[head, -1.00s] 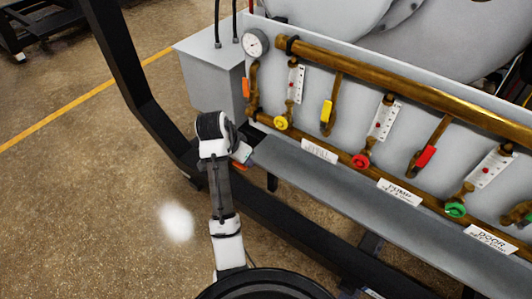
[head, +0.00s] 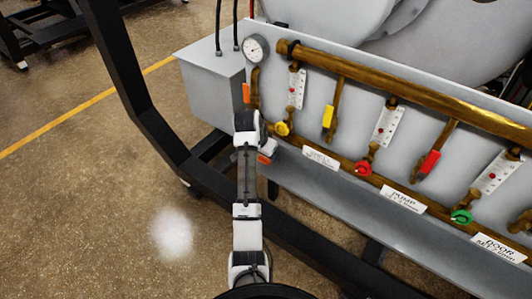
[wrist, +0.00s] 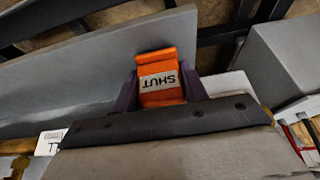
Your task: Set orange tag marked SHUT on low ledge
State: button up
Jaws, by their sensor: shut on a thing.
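The orange tag (wrist: 160,72) has a white label reading SHUT, upside down in the wrist view. My gripper (wrist: 160,88) is shut on it, with a dark finger on each side. In the head view my gripper (head: 262,150) is at the left end of the valve panel, and a bit of orange shows there. The low ledge (head: 365,218) is the long grey shelf along the foot of the panel, to the right of my gripper. A broad grey surface, apparently the ledge (wrist: 70,72), lies behind and left of the tag in the wrist view. I cannot tell whether they touch.
Brass pipes with yellow, red (head: 363,169) and green valve wheels and coloured lever handles stand above the ledge. White name plates (head: 403,199) hang over its back edge. A grey box (head: 210,88) is at left, and a black frame (head: 140,100) passes beside my arm. The visible ledge looks bare.

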jog(key=shift+w+d+f, duration=0.1)
jog(key=shift+w+f, duration=0.05)
jog(key=shift+f, duration=0.35)
jog(key=o, duration=1)
jog(key=shift+f, duration=0.15)
jog(key=shift+c, duration=0.2)
jog(key=shift+r, duration=0.6)
jog(key=p+v, duration=0.1)
jog(key=v, duration=1)
jog(key=shift+p, duration=0.35)
